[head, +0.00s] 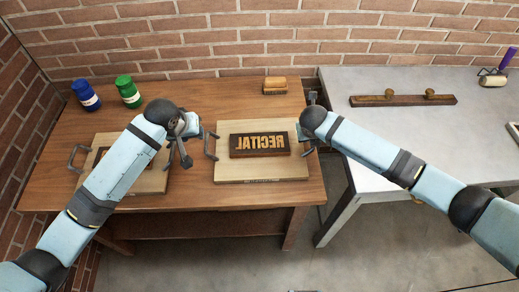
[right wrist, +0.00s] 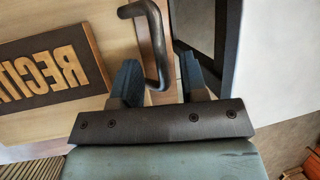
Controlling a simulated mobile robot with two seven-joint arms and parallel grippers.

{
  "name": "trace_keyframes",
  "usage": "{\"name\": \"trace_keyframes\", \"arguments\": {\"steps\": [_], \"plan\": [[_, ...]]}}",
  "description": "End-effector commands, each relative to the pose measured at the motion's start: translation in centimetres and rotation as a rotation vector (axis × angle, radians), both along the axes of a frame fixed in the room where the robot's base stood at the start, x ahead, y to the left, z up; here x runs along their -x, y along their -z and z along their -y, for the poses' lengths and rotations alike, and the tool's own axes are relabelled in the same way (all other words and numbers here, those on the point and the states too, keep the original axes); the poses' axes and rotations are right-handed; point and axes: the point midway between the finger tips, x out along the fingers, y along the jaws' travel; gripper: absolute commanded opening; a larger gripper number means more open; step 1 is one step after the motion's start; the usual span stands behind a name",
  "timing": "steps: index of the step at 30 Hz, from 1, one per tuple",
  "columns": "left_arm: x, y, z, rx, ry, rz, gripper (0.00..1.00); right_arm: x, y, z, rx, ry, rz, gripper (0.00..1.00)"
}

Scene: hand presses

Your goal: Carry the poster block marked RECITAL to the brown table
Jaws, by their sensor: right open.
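The poster block marked RECITAL (head: 230,172) is a pale wooden board with a dark plate of raised, mirrored letters. It lies flat on the brown table (head: 230,198), with a dark metal handle at each side. My right gripper (head: 308,143) is at its right handle. In the right wrist view my right gripper (right wrist: 158,82) is open, with the handle (right wrist: 152,35) between its fingers, and the block (right wrist: 110,20) on the left. My left gripper (head: 181,160) is left of the left handle (head: 211,145), apart from it; its finger opening is unclear.
Another handled board (head: 152,183) lies on the brown table, partly hidden under my left arm. Blue (head: 86,94) and green (head: 129,91) jars and a small wooden block (head: 275,86) stand behind. A grey table (head: 385,130) at right carries a long two-knobbed bar (head: 403,100) and a roller (head: 493,80).

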Motion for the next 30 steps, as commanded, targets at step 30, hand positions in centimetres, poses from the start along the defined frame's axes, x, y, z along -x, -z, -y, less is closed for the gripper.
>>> {"name": "trace_keyframes", "arguments": {"steps": [30], "plan": [[0.0, 0.0, 0.0, 0.0, 0.0, 0.0, 0.4, 3.2, -7.6, -1.5, 0.0, 0.001, 0.001, 0.4]]}}
